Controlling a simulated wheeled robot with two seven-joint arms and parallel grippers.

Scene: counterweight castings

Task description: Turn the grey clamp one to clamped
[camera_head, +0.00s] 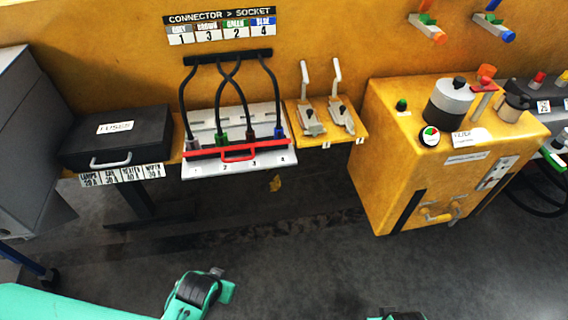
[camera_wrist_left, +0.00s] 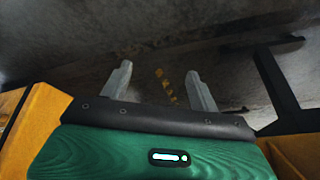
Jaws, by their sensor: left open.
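Two grey toggle clamps sit side by side on a yellow shelf (camera_head: 290,108) against the yellow wall. The left clamp (camera_head: 312,120) and the right clamp (camera_head: 341,115) each have a light handle standing up. Small number tags are on the shelf's front edge, too small to read surely; I take the left clamp as clamp one. My left gripper (camera_head: 212,287) is low in front, over the floor, well away from the clamps. In the left wrist view its two fingers (camera_wrist_left: 158,72) are apart with nothing between them. A teal piece of my right arm (camera_head: 396,314) barely shows at the bottom edge; its fingers are hidden.
Left of the clamps is a white socket board (camera_head: 205,170) with dark cables and a red bar. Further left is a black fuse box (camera_head: 120,138). A yellow cabinet (camera_head: 400,150) with a filter canister stands right of the clamps. The floor in front is clear.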

